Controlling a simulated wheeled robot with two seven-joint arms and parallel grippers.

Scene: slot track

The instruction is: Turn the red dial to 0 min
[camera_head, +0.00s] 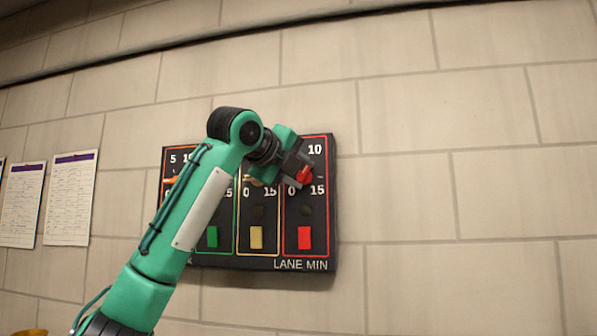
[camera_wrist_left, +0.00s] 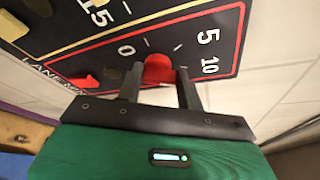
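The red dial (camera_head: 305,175) is on the right-hand, red-outlined column of a black wall panel (camera_head: 300,264). In the left wrist view the red dial (camera_wrist_left: 158,68) shows between the fingertips of my left gripper (camera_wrist_left: 160,78), with 0, 5 and 10 around it; its 15 mark is hidden. The fingers stand apart on either side of the dial, with narrow gaps visible, so I see no firm grip. In the head view my left gripper (camera_head: 299,172) covers part of the dial. Which mark the dial points to is unclear. My right gripper is not in view.
Papers (camera_head: 70,198) hang at left. The wall right of the panel is bare.

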